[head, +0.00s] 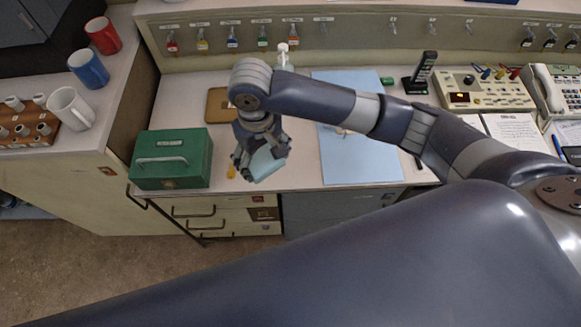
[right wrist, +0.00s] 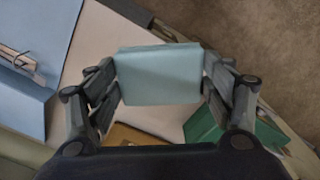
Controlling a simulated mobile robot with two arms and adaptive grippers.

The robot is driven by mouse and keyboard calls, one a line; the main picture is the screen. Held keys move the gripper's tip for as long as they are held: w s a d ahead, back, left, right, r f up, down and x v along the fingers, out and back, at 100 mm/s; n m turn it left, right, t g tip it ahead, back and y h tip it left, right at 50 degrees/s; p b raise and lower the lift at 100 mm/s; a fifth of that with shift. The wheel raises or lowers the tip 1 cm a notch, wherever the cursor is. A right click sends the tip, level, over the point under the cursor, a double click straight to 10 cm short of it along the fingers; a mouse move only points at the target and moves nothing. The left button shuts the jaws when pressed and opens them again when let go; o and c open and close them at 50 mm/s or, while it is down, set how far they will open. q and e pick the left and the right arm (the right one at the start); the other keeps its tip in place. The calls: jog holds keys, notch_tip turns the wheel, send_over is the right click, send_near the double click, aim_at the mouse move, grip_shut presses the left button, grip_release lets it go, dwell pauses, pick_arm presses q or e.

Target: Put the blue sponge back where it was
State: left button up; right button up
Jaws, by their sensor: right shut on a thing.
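The blue sponge (head: 266,164) is a pale blue-green block. My right gripper (head: 258,160) is shut on it and holds it near the desk's front edge, to the right of the green cash box (head: 172,158). The right wrist view shows the sponge (right wrist: 158,76) between the two fingers of the gripper (right wrist: 160,80), with its broad face toward the camera. A brown board or tray (head: 217,104), partly hidden by my arm, lies on the desk behind. My left gripper is not in view.
A blue sheet or folder (head: 358,165) lies right of the gripper, with small items partly hidden by my arm. A yellow item (head: 231,172) is close by. A black handset (head: 422,72) stands farther right. Mugs (head: 88,68) stand on the left counter.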

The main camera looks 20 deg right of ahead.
jog(key=s+a+f+n, duration=0.2)
jog(key=s+a+f, duration=0.1)
jog(key=a+f, duration=0.5)
jog(key=w+d+p, duration=0.1)
jog(key=d, duration=0.3)
jog(key=w+d+p, duration=0.1)
jog(key=w+d, duration=0.1)
jog(key=d, duration=0.2)
jog(key=w+d+f+p, duration=0.1)
jog(key=d, duration=0.3)
jog(key=shift+w+d+p, duration=0.2)
jog(key=shift+w+p, duration=0.05)
jog(key=shift+p, duration=0.05)
jog(key=shift+w+d+f, duration=0.1)
jog(key=shift+w+d, duration=0.15)
jog(key=shift+d, duration=0.25)
jog(key=shift+w+d, duration=0.2)
jog(key=shift+d, duration=0.3)
notch_tip(320, 180, down, 3)
jog(key=shift+d+f+p, duration=0.1)
jog(key=shift+f+p, duration=0.05)
jog(key=shift+p, duration=0.5)
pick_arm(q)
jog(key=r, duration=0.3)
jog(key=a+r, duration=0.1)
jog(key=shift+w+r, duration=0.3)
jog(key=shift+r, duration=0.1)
pick_arm(e)
jog(key=shift+f, duration=0.2)
jog(key=shift+f, duration=0.1)
